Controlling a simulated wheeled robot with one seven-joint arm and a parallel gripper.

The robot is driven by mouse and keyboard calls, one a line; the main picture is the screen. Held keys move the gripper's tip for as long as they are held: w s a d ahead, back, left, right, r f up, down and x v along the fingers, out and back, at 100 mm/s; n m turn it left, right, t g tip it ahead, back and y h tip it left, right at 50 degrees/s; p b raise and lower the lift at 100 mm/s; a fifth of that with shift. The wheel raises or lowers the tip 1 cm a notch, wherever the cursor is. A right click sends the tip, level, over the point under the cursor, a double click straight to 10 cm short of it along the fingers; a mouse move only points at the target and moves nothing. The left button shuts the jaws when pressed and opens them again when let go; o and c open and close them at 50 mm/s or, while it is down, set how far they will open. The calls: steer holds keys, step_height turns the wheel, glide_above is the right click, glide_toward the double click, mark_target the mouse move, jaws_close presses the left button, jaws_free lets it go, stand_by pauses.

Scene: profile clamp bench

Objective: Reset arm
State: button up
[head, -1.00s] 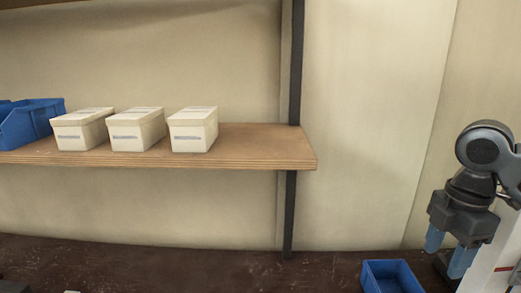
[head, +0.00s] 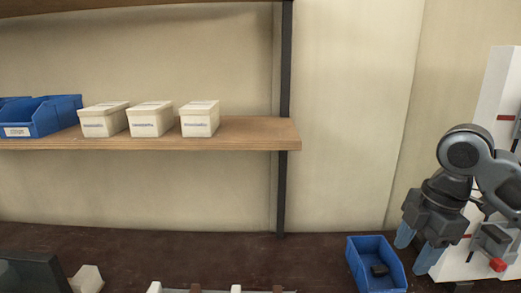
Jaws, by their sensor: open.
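My gripper (head: 419,254) is at the right of the head view, on my arm's dark grey wrist. Its two blue fingers point down and stand apart, with nothing seen between them. It hangs just right of a small blue bin (head: 354,262) on the dark bench (head: 200,249). A small dark object (head: 379,270) lies in that bin.
A wooden shelf (head: 240,131) holds three cream boxes (head: 150,120) and blue bins (head: 48,116). A white upright panel (head: 497,90) with a red-tipped fitting (head: 497,264) stands behind my arm at right. Light and dark parts line the bench's lower edge.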

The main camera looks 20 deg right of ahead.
steer(key=w+a+m+t+y, duration=0.2)
steer(key=w+a+t+y, duration=0.15)
steer(key=a, duration=0.65)
steer(key=w+a+m+t+y, duration=0.1)
steer(key=w+a+t+y, duration=0.2)
steer(key=a, duration=0.7)
steer(key=s+a+f+m+t, duration=0.1)
steer(key=s+a+m+t, duration=0.1)
steer(key=a+m+t, duration=0.5)
steer(key=s+d+f+m+h+b, duration=0.1)
steer(key=s+f+m+h, duration=0.3)
steer(key=s, duration=0.6)
steer(key=s+d+f+m+h, duration=0.1)
steer(key=s+f+m+h, duration=0.2)
steer(key=s+f+m, duration=0.5)
steer(key=s+d+r+n, duration=0.2)
steer(key=s+d+n, duration=0.1)
steer(key=s, duration=0.6)
steer(key=s+d+r+n, duration=0.3)
steer(key=s+d, duration=0.1)
steer(key=s, duration=0.6)
steer(key=shift+d, duration=0.3)
